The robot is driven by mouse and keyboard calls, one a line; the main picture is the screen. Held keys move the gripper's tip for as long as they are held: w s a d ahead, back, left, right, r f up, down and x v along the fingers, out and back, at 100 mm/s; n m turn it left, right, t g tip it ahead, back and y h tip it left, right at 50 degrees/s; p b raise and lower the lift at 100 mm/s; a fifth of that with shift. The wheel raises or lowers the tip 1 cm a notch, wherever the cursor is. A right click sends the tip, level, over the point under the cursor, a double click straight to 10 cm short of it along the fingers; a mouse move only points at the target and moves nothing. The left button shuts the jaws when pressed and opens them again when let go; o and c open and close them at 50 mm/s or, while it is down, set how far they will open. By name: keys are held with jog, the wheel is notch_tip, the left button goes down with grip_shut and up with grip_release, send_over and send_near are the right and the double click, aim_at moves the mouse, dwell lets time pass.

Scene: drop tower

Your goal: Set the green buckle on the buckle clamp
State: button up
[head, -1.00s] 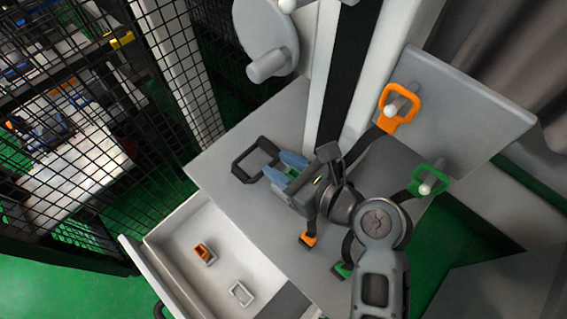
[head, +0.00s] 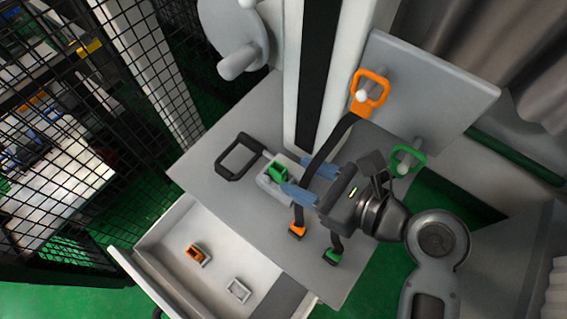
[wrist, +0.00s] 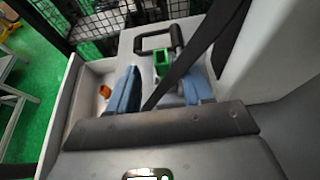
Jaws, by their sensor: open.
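The green buckle (head: 277,171) sits on the grey base of the buckle clamp (head: 268,187), beside the clamp's black looped handle. In the wrist view the green buckle (wrist: 162,63) shows between my fingers and beyond their tips, with the clamp's black handle (wrist: 139,45) behind it. My gripper (head: 295,174) is open, with blue fingers, and stands just right of the buckle, apart from it. A black strap (wrist: 190,70) crosses between the fingers in the wrist view. I cannot tell whether it touches them.
An orange buckle (head: 194,254) and a pale grey buckle (head: 238,290) lie in the open drawer (head: 165,234). An orange ring (head: 384,90) and a green ring (head: 420,157) hang on pegs of the grey panel. Their straps end at an orange tongue (head: 297,231) and a green tongue (head: 332,257).

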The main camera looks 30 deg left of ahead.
jog(key=shift+v, duration=1.3)
